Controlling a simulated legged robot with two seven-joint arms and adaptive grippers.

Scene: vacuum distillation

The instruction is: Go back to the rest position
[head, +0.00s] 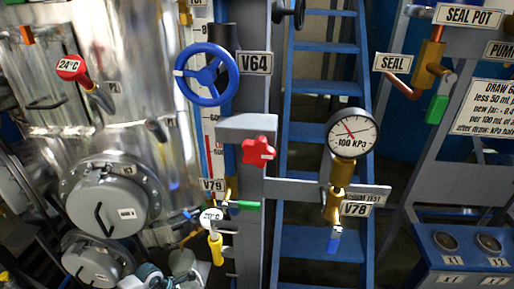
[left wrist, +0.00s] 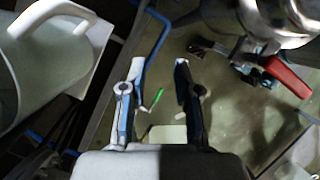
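My left gripper (left wrist: 159,75) shows in the left wrist view with its two fingers apart and nothing between them. Below and beyond the fingers are a dim floor and a small green part (left wrist: 157,97); the fingers appear clear of both. In the head view, pale rounded parts at the bottom left may belong to my left arm, but I cannot tell. My right gripper is in neither view.
A white handled vessel (left wrist: 45,60) is left of the gripper; a metal vessel (left wrist: 285,18) and red lever (left wrist: 288,76) are right. Ahead stand a steel tank (head: 130,60), blue handwheel (head: 206,74), red knob (head: 258,151), pressure gauge (head: 352,133) and blue stairs (head: 322,110).

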